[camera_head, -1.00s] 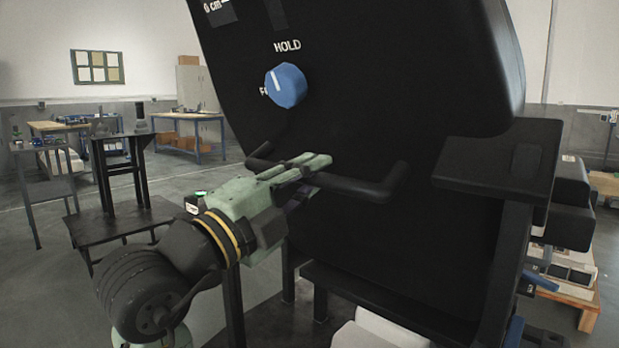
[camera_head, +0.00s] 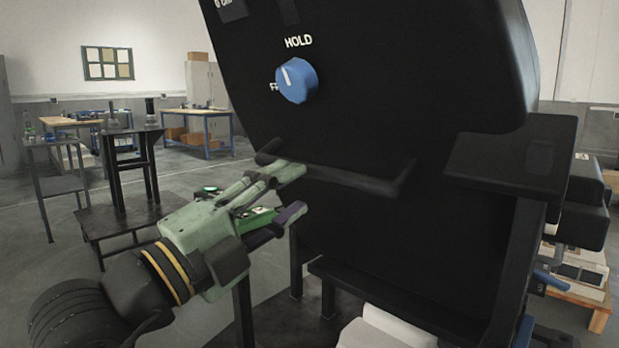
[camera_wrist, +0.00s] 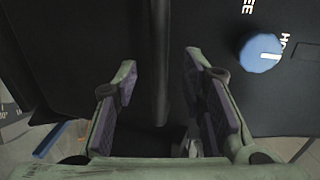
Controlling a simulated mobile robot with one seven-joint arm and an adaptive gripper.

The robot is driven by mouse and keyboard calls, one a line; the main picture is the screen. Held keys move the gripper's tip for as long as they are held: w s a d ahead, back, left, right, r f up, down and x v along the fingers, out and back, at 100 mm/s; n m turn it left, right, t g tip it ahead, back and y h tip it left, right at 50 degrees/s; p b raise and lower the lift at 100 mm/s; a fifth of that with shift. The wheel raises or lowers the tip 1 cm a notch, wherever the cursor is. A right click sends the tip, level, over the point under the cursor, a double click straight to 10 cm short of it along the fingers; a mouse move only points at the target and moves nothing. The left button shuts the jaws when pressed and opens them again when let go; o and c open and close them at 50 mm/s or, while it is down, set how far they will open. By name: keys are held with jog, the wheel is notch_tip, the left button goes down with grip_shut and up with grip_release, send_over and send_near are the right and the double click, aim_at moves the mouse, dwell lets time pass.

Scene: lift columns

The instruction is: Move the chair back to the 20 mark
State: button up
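The chair back is a large black panel (camera_head: 380,110) that fills the middle of the head view. A dark handle bar (camera_head: 350,182) crosses its lower part. A blue knob (camera_head: 297,81) sits above the bar; its white line points up and slightly left, with HOLD printed above and a partly hidden F label at left. A scale label (camera_head: 230,10) is cut off at the top; no 20 mark is readable. My gripper (camera_head: 292,192) is open at the bar's left end. In the wrist view the bar (camera_wrist: 160,50) shows between the spread fingers, apparently not clamped.
A black pad (camera_head: 510,160) juts out at the right of the panel. A dark stand (camera_head: 125,170) and workbenches (camera_head: 200,112) are at the left and back. A pallet with boxes (camera_head: 580,280) is at the right. Open floor lies at the left.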

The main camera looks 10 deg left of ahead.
jog(key=v, duration=0.5)
jog(key=shift+s, duration=0.1)
dwell(0.5)
